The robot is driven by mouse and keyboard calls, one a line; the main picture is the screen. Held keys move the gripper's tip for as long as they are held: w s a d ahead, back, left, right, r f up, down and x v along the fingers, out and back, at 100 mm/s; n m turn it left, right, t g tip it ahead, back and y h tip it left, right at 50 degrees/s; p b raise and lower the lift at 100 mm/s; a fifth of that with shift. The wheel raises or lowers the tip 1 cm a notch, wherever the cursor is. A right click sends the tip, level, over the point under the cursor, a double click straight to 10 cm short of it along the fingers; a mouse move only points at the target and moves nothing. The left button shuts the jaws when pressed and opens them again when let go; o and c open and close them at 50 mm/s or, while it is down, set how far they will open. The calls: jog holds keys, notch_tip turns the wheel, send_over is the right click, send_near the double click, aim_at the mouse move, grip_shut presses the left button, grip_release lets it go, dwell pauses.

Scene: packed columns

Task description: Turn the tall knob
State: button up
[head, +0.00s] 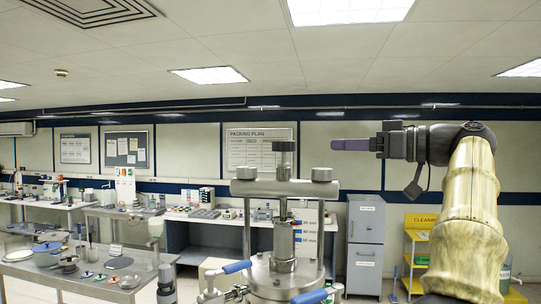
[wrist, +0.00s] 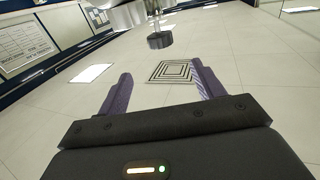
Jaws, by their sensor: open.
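The tall knob (head: 284,146) is a dark, ridged cap on top of an upright rod, at the centre of a steel column press (head: 284,188). My gripper (head: 333,145) is to its right at about the same height, with its purple fingers pointing left at it and a visible gap between. In the wrist view, which appears upside down, a dark knob (wrist: 159,41) on a pale rod shows beyond the spread fingertips (wrist: 160,68), roughly centred between them. Nothing is between the fingers.
Two shorter grey knobs (head: 322,174) (head: 246,173) stand on the press's crossbar, below the tall knob. Blue-handled valves (head: 237,267) stick out lower down. A lab bench (head: 70,280) with dishes is at left; a grey cabinet (head: 365,245) and yellow cart (head: 418,250) stand behind.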

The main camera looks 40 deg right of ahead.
aim_at(278, 144)
jog(key=p+x, duration=0.3)
jog(key=x, duration=0.6)
jog(key=p+x, duration=0.3)
jog(key=x, duration=0.5)
jog(key=shift+w+a, duration=0.25)
jog(key=shift+a, duration=0.1)
jog(key=shift+s+d, duration=0.3)
jog(key=shift+d, duration=0.05)
jog(key=shift+c, duration=0.2)
jog(key=c, duration=0.3)
jog(key=shift+a+r, duration=0.1)
jog(key=shift+a, duration=0.05)
jog(key=c, duration=0.6)
jog(key=shift+s, duration=0.1)
jog(key=shift+c, duration=0.2)
